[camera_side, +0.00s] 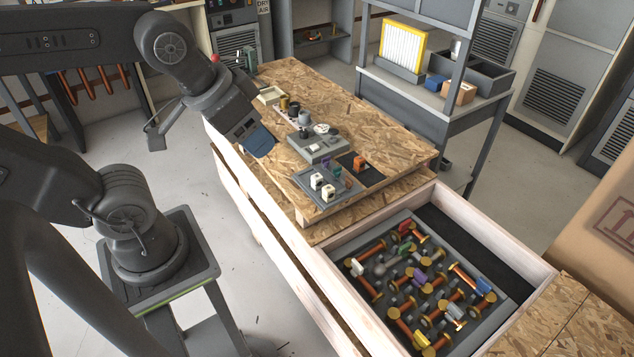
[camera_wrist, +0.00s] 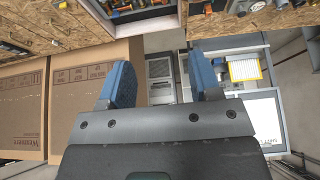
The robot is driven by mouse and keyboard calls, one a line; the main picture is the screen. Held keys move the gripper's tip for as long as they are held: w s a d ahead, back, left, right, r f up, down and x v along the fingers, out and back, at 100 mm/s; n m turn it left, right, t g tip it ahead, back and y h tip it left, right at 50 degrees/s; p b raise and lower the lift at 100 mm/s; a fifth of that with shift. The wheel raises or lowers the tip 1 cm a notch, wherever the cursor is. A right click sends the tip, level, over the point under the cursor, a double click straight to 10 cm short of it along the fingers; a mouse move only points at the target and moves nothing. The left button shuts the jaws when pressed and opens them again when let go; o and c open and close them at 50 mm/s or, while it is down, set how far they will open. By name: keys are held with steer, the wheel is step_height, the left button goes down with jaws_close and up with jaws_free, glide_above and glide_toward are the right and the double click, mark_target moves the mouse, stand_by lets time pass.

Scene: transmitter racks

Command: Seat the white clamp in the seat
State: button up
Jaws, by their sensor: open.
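Two white clamp-like pieces, one white clamp (camera_side: 317,181) and another (camera_side: 328,193), stand on a grey tray (camera_side: 311,193) on the chipboard bench. Other whitish pieces sit among the brass-ended parts in the drawer (camera_side: 357,267). Which of these is the task's clamp, and which place is the seat, I cannot tell. My gripper (camera_side: 259,141) is above the bench's left side, left of the grey tray and apart from it. In the wrist view its blue fingers (camera_wrist: 161,78) are open, with nothing between them.
Purple, green and orange pieces (camera_side: 360,162) stand near the white ones. A grey block (camera_side: 318,147) with round parts is behind them. The wooden drawer (camera_side: 456,191) has raised walls. A cardboard box (camera_side: 597,215) stands at right. The bench's left strip is mostly clear.

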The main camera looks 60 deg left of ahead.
steer(key=g, duration=0.6)
glide_above(320, 175)
step_height(320, 175, down, 21)
step_height(320, 175, down, 8)
steer(key=shift+f, duration=0.1)
steer(key=shift+a+f, duration=0.1)
steer(key=shift+f, duration=2.9)
